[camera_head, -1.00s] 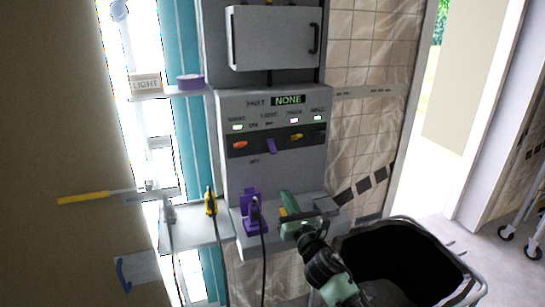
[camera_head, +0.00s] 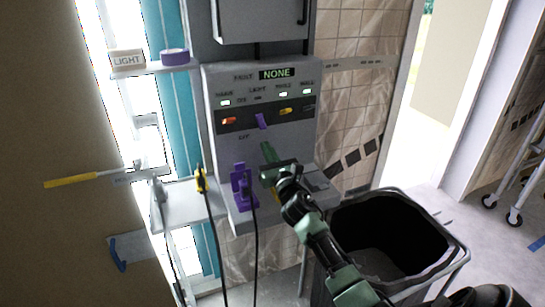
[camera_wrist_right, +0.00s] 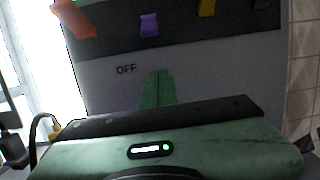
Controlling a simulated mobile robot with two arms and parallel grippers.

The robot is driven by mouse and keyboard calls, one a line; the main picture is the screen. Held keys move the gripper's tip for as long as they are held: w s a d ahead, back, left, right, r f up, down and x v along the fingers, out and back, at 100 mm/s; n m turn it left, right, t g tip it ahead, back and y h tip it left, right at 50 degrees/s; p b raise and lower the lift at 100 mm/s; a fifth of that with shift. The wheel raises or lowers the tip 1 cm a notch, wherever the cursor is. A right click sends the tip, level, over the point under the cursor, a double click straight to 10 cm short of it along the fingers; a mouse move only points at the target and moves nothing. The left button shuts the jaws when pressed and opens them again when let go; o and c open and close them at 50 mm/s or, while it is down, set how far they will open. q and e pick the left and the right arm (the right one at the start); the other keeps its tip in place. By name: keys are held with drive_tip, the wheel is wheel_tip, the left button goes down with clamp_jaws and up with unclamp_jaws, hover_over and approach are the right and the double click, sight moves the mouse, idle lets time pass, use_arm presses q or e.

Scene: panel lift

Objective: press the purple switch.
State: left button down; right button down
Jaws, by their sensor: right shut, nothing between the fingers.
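The purple switch (camera_head: 262,121) is a small lever in the middle of the dark strip on the grey panel, between an orange-red switch and a yellow switch. In the right wrist view the purple switch (camera_wrist_right: 149,25) is near the top, above the word OFF. My right gripper (camera_head: 267,148) is shut and empty, its green fingertips below the purple switch and apart from it. In the right wrist view the shut fingers (camera_wrist_right: 157,86) point up toward the panel, just right of the word OFF. My left gripper is not in view.
The orange-red switch (camera_head: 229,121) and yellow switch (camera_head: 286,111) flank the purple one. A purple plug holder (camera_head: 241,187) with a cable is on the ledge below. A black bin (camera_head: 383,228) stands at the lower right. A shelf holds a LIGHT box (camera_head: 127,58) and purple tape (camera_head: 174,57).

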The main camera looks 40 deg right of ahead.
sight(260, 135)
drive_tip(key=x, duration=0.3)
drive_tip(key=shift+r, duration=0.1)
drive_tip(key=s+r+p, duration=0.2)
drive_tip(key=r+p, duration=0.1)
drive_tip(key=shift+s+a, duration=0.15)
drive_tip(key=shift+a, duration=0.1)
